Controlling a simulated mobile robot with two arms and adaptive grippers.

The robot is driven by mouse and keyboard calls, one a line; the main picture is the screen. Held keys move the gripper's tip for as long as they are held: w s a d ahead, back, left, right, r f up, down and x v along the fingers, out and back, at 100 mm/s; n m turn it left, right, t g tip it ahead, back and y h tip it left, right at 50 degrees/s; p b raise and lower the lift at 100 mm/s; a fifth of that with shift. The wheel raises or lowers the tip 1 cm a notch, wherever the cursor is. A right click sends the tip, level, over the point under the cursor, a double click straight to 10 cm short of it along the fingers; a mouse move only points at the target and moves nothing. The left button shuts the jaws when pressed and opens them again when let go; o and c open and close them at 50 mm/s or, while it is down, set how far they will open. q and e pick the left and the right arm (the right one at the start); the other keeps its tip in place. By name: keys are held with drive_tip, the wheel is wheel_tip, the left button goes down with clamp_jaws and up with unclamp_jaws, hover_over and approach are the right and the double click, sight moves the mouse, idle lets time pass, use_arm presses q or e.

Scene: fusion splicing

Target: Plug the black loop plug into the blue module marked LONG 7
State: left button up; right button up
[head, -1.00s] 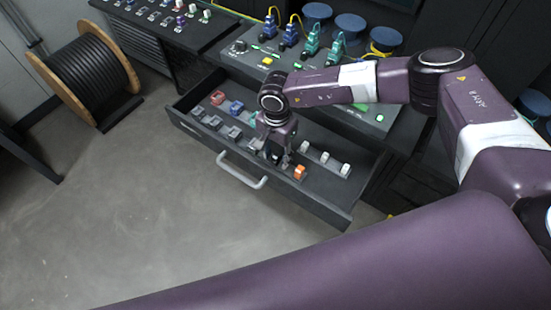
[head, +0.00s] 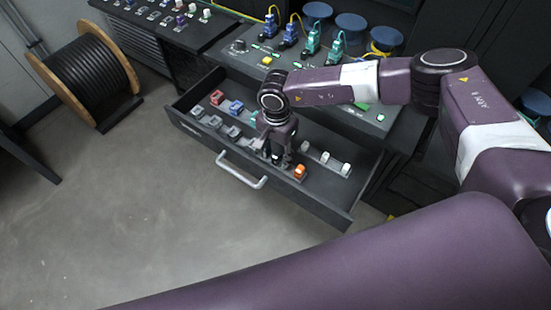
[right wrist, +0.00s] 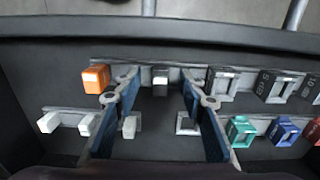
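My right gripper (right wrist: 160,88) is open over the drawer, its two blue-grey fingers on either side of the black loop plug (right wrist: 160,76). The plug stands in the row along the drawer front, between an orange plug and empty-looking dark loop frames. Gaps show between it and both fingers. In the head view my right gripper (head: 277,155) points down into the drawer and hides the plug. Blue modules (head: 290,36) with yellow cables stand on the bench panel; no LONG 7 marking is readable. My left gripper is not in view.
The open drawer (head: 334,206) also holds an orange plug (right wrist: 95,79), white plugs (right wrist: 87,125), a green one (right wrist: 240,131) and a blue one (right wrist: 284,130). The drawer's front wall and handle (head: 242,169) lie close to my gripper. A cable reel (head: 90,77) stands on the floor.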

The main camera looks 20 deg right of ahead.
sight(276, 155)
drive_tip(key=shift+c, duration=0.6)
clamp_jaws()
drive_tip(key=shift+r, duration=0.15)
drive_tip(key=shift+r+p, duration=1.7)
drive_tip(key=shift+r, duration=1.1)
drive_tip(key=shift+r, duration=0.1)
